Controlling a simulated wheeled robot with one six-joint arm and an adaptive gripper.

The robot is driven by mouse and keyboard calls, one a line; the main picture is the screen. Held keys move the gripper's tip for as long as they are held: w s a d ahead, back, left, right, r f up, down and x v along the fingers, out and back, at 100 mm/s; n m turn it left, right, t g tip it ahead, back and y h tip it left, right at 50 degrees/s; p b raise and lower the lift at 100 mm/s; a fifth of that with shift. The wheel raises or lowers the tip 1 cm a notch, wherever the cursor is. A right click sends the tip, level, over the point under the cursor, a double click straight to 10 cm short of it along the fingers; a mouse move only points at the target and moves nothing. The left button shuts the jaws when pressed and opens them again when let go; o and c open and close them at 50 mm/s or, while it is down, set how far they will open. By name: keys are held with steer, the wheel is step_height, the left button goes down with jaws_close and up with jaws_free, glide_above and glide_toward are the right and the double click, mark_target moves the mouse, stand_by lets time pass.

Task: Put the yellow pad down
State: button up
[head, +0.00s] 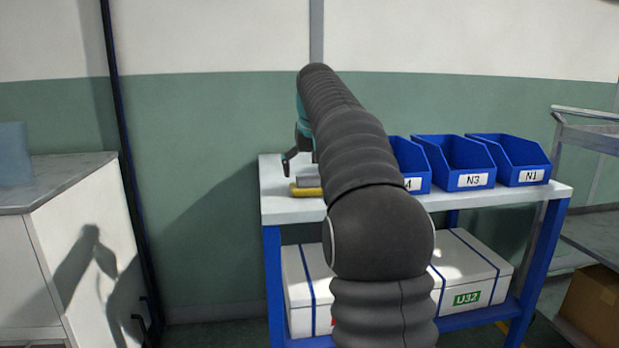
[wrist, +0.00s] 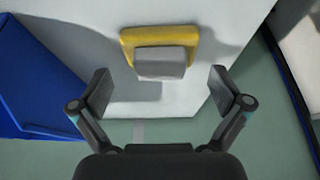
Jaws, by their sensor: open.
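The yellow pad (wrist: 191,35) lies on the white top of the blue-legged table (head: 282,209), near its left end. A grey block (wrist: 161,64) sits on or against the pad in the wrist view; I cannot tell whether they are joined. In the head view the pad (head: 304,192) shows just below my gripper (head: 299,160), and my arm hides part of it. In the wrist view my gripper (wrist: 162,92) is open, with one finger on either side of the block and a gap on both sides. Nothing is between the fingertips in contact with them.
Blue bins (head: 462,163) stand along the back of the table to the right, one partly behind my arm. White boxes (head: 468,272) are on the lower shelf. A white cabinet (head: 85,235) stands at the left, and a metal cart (head: 590,145) at the right.

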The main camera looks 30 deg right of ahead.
steer(key=d+p+v, duration=0.1)
steer(key=p+v, duration=0.1)
steer(key=v, duration=0.6)
steer(key=shift+a+r, duration=0.25)
steer(key=shift+a, duration=0.3)
steer(key=shift+s, duration=0.15)
steer(key=s+a+f+n+t, duration=0.1)
steer(key=s+a+f, duration=0.3)
steer(key=s+a, duration=0.3)
steer(key=s+a+f+n, duration=0.1)
steer(key=s+a+f, duration=0.4)
steer(key=s, duration=0.5)
steer(key=s+a+f, duration=0.2)
steer(key=s+f, duration=0.6)
steer(key=s+a+f+n+y, duration=0.1)
steer(key=s+a+f, duration=0.2)
steer(key=s+f, duration=0.4)
steer(key=shift+s+a+f, duration=0.35)
steer(key=shift+s+f, duration=0.05)
steer(key=shift+f, duration=0.35)
